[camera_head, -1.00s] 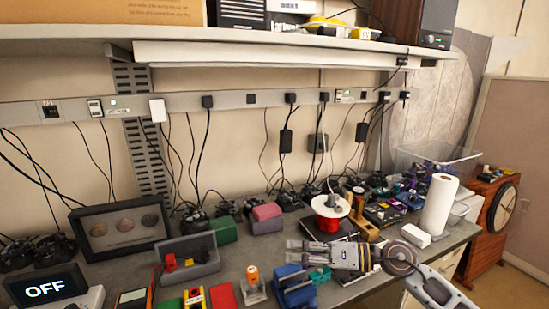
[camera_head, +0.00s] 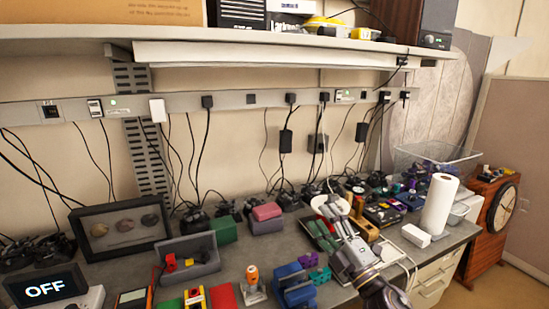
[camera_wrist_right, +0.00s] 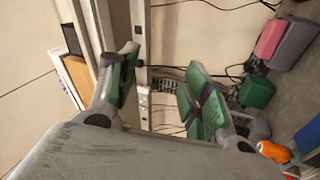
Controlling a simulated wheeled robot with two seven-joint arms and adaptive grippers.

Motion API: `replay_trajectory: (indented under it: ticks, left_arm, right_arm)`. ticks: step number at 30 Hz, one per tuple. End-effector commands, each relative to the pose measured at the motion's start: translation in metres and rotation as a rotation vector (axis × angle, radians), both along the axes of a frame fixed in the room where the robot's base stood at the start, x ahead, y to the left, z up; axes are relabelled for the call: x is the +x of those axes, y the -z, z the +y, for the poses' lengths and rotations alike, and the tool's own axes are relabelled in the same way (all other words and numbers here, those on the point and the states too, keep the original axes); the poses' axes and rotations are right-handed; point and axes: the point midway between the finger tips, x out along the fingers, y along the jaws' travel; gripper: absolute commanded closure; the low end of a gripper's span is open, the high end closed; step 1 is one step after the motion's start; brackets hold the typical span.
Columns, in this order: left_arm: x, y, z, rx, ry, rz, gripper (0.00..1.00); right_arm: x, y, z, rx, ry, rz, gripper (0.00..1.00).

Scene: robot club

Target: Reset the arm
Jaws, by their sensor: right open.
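My right gripper (camera_head: 328,212) is in the head view, raised in front of the right-hand part of the workbench (camera_head: 440,242), with its fingers pointing up and toward the wall. Its arm comes in from the bottom edge, right of centre. In the right wrist view, the two green-padded fingers (camera_wrist_right: 160,92) stand wide apart with nothing between them. The gripper is open and empty. In the head view it covers part of a white-topped spool (camera_head: 339,204). My left gripper is not in view.
A blue vise (camera_head: 293,287) and an orange-topped tool (camera_head: 252,275) stand left of the arm. A paper towel roll (camera_head: 439,205) and a white box (camera_head: 415,236) stand to its right. A shelf (camera_head: 240,46) overhangs the bench. Several cables hang along the wall.

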Motion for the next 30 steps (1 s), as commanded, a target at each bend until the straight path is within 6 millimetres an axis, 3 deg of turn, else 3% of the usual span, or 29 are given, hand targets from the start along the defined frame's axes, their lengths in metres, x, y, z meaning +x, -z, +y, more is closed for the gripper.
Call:
replay_trajectory:
  ticks: [8, 16, 23, 30]
  left_arm:
    - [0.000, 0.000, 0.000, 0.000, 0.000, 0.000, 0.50]
    - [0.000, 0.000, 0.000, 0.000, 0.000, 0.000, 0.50]
    - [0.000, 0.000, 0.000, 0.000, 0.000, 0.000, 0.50]
    - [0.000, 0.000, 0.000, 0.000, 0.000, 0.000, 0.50]
  right_arm:
    - [0.005, 0.041, -0.045, 0.229, 0.176, 0.234, 0.51]
    - [-0.005, 0.100, -0.081, 0.418, 0.340, 0.488, 0.51]
    - [-0.031, 0.158, -0.104, 0.554, 0.475, 0.724, 0.51]
    - [-0.073, 0.220, -0.115, 0.671, 0.603, 0.986, 0.51]
